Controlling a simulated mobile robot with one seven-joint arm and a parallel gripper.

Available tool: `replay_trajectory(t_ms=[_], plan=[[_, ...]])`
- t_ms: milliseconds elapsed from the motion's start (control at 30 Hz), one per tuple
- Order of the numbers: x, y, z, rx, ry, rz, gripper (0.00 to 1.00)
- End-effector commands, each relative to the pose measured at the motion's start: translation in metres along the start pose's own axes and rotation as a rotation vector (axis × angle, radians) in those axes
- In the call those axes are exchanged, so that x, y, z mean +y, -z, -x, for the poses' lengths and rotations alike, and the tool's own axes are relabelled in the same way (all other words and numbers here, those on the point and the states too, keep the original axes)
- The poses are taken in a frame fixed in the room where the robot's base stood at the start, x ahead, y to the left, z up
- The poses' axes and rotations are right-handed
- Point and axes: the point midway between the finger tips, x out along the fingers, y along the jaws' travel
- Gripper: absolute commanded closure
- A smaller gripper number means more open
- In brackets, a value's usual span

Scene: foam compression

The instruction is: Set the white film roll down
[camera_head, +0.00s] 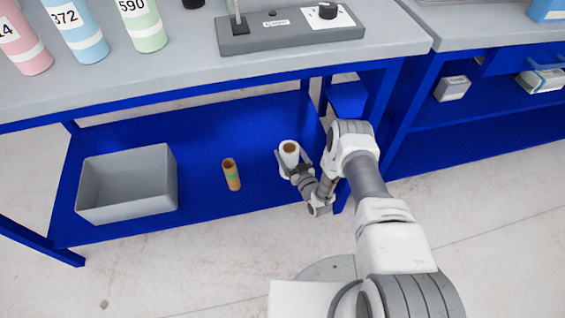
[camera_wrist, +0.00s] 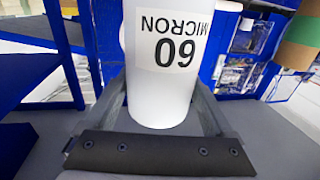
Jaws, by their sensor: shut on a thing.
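The white film roll (camera_head: 289,149) stands roughly upright over the right part of the blue lower shelf, its brown core showing at the top. In the wrist view the white film roll (camera_wrist: 158,85) fills the middle, and its label reads 60 MICRON upside down. My gripper (camera_head: 291,163) is shut on the roll, with one finger on each side of it. The fingers (camera_wrist: 160,122) also show around the roll in the wrist view. I cannot tell whether the roll's bottom touches the shelf (camera_head: 200,205).
A brown roll with a green band (camera_head: 231,174) stands on the shelf left of the white roll. A grey open bin (camera_head: 128,185) is at the shelf's left. Shelf between them is clear. The table top (camera_head: 190,58) overhangs behind, and a blue leg (camera_head: 378,95) is at the right.

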Motion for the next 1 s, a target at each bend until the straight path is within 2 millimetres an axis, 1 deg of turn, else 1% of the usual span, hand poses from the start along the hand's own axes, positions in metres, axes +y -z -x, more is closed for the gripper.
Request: replay_trajectory(t_ms=[33,100,267,500,533,800,933,967,1000], plan=[[-0.006,-0.007,-0.006,0.004,0.001,0.0,0.96],[-0.011,-0.01,-0.011,0.003,0.0,0.001,0.96],[-0.015,-0.016,-0.014,0.002,-0.001,0.001,0.96],[-0.015,-0.049,-0.014,0.002,-0.001,0.001,0.96],[-0.015,-0.051,-0.014,0.003,-0.001,0.001,0.96],[-0.014,-0.051,-0.014,0.003,-0.001,0.0,0.96],[-0.014,-0.054,-0.014,0.002,-0.001,0.0,0.96],[-0.015,-0.055,-0.014,0.0,-0.001,0.0,0.08],[-0.015,-0.055,-0.014,0.0,-0.001,0.0,0.01]])
